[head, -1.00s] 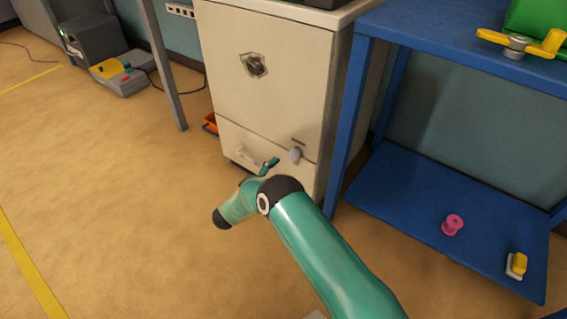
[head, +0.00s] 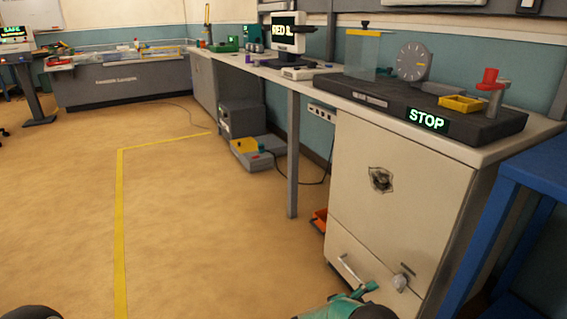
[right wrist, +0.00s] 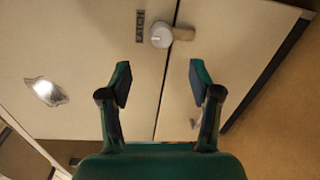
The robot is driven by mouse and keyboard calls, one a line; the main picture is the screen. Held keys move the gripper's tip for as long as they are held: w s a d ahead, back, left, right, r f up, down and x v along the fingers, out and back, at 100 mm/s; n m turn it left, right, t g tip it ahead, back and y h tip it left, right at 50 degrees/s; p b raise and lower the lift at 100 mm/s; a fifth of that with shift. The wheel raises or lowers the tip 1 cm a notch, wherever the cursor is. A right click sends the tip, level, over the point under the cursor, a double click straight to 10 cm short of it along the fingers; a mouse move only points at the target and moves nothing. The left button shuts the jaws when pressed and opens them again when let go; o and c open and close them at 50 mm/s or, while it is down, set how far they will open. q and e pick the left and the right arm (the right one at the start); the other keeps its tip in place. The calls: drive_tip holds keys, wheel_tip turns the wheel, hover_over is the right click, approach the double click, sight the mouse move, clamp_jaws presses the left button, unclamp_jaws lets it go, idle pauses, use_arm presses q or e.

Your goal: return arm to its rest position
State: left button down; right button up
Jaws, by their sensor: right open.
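My right arm in teal shows at the bottom edge of the head view, with most of it cut off. My right gripper (head: 364,289) is in front of the lower part of the white cabinet (head: 395,205), just left of its round grey knob (head: 400,282). In the right wrist view the gripper (right wrist: 158,80) is open with nothing between its fingers. The knob (right wrist: 161,35) shows beyond the fingertips, apart from them. My left gripper is not in view.
A drawer handle (head: 350,270) is on the cabinet's lower front. A blue shelf unit (head: 530,170) stands at the right. A bench with a black STOP unit (head: 428,120) is above the cabinet. Open floor (head: 210,230) with a yellow line (head: 120,220) lies at the left.

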drive_tip(key=s+d+r+n+t+y+p, duration=0.1)
drive_tip(key=d+r+n+t+p, duration=0.15)
drive_tip(key=d, duration=0.35)
drive_tip(key=s+a+f+m+y, duration=0.2)
drive_tip(key=s+a+f+y, duration=0.7)
drive_tip(key=y, duration=0.3)
drive_tip(key=s+a+f+m+g+y, duration=0.1)
drive_tip(key=s+a+m+g+y, duration=0.3)
drive_tip(key=s+a, duration=0.5)
drive_tip(key=s+a+f+m+g+y, duration=0.1)
drive_tip(key=s+a+m+g+y, duration=0.4)
drive_tip(key=s, duration=0.8)
wheel_tip(320, 180, up, 38)
drive_tip(key=h+p, duration=0.2)
drive_tip(key=p, duration=3.7)
drive_tip(key=shift+a+t, duration=0.3)
drive_tip(key=shift+t, duration=0.15)
